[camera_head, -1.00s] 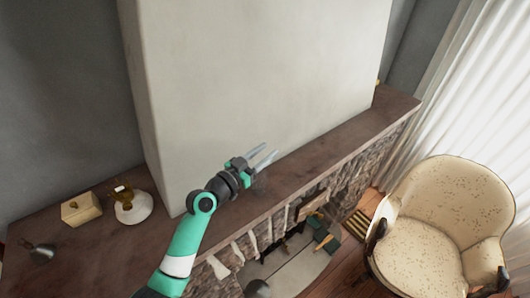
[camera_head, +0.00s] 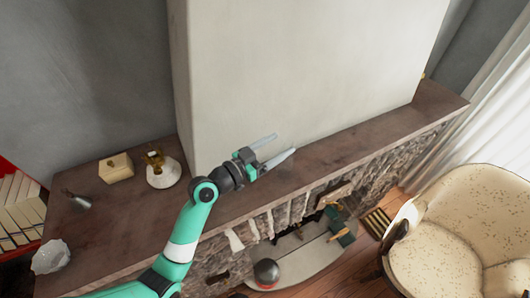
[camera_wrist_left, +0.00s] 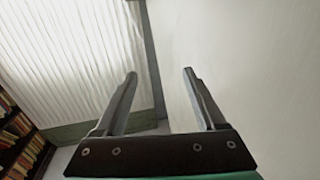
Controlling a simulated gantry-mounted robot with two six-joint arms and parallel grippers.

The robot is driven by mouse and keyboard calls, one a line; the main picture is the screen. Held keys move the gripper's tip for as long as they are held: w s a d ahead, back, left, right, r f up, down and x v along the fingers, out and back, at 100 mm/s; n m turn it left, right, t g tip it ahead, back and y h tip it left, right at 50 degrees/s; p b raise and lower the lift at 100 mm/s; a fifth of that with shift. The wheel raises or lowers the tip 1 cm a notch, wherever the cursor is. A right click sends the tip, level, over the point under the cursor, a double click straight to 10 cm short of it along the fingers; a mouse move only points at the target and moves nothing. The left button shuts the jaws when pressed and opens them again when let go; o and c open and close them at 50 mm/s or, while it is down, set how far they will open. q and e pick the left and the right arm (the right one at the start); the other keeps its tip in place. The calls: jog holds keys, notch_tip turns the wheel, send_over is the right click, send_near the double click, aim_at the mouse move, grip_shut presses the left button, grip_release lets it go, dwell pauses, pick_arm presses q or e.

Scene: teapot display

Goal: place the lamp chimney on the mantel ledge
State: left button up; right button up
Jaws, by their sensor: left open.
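My left gripper (camera_head: 279,149) is open with nothing between its fingers. It is over the brown mantel ledge (camera_head: 350,143), in front of the pale chimney breast. In the left wrist view the open fingers (camera_wrist_left: 160,80) frame only a plain wall and part of a white curtain. I cannot make out a lamp chimney for certain. A pale, glassy-looking piece (camera_head: 50,257) sits at the ledge's left end, too unclear to name. My right gripper is not in view.
A cream box (camera_head: 116,168), a white pot (camera_head: 162,171) with a brass top and a small grey metal piece (camera_head: 77,199) stand on the left ledge. The ledge's right stretch looks clear. An armchair (camera_head: 450,240) stands at lower right.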

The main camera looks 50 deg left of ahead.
pick_arm(q)
jog(key=s, duration=0.5)
jog(key=shift+s+a, duration=0.1)
jog(key=shift+s, duration=0.1)
jog(key=w+d+r+m+t+h, duration=0.15)
jog(key=d+r, duration=0.35)
jog(key=r, duration=0.6)
jog(key=w+d+r+m+t+h, duration=0.1)
jog(key=d+r+t, duration=0.25)
jog(key=r, duration=0.75)
jog(key=s+d+r+n+t, duration=0.1)
jog(key=s+d+r+t, duration=0.1)
jog(key=r, duration=0.7)
jog(key=s+d+r+n+t, duration=0.1)
jog(key=s+d+r, duration=0.4)
jog(key=r, duration=0.5)
jog(key=shift+s+d+t+y, duration=0.15)
jog(key=shift+s+t+y, duration=0.3)
jog(key=shift+s+t, duration=0.45)
